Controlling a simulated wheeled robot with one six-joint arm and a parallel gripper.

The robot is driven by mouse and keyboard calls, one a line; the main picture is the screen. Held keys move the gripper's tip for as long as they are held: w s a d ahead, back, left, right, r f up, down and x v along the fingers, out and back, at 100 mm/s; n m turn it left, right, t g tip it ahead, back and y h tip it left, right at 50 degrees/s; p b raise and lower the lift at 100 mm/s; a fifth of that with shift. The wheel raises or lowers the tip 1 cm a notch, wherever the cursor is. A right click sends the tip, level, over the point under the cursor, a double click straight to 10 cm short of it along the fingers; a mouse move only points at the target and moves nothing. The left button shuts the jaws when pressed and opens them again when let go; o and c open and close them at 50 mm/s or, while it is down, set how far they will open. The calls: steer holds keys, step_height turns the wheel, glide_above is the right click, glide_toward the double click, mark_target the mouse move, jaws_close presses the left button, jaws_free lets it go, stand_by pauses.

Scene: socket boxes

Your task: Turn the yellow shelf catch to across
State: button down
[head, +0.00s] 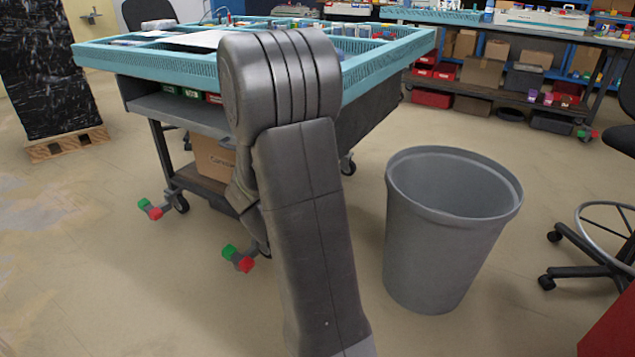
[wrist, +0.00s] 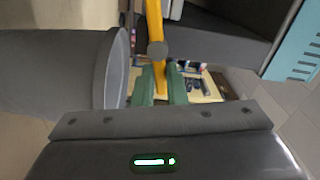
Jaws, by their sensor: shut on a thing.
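The yellow shelf catch (wrist: 154,20) is a narrow bar running nearly up and down the wrist view, with a round grey knob (wrist: 157,50) on it. My gripper (wrist: 161,80) has its two green fingers on either side of the bar's near end and is shut on it. The frames do not clearly show how the catch lies relative to its shelf. In the head view my arm hides the gripper and the catch.
A trolley with a blue tray (head: 395,62) on top and a dark shelf (head: 183,108) below stands behind my arm. A grey bin (head: 435,245) stands to its right; it is close on the left in the wrist view (wrist: 85,75). Floor is clear at left.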

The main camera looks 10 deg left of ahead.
steer(key=shift+f+m, duration=0.35)
steer(key=shift+m, duration=0.85)
steer(key=c, duration=1.5)
jaws_free()
steer(key=shift+o, duration=0.2)
steer(key=shift+s, duration=0.1)
steer(key=p+v, duration=0.2)
steer(key=v, duration=1.1)
steer(key=shift+s+p, duration=0.3)
steer(key=shift+s, duration=0.05)
steer(key=shift+w, duration=0.1)
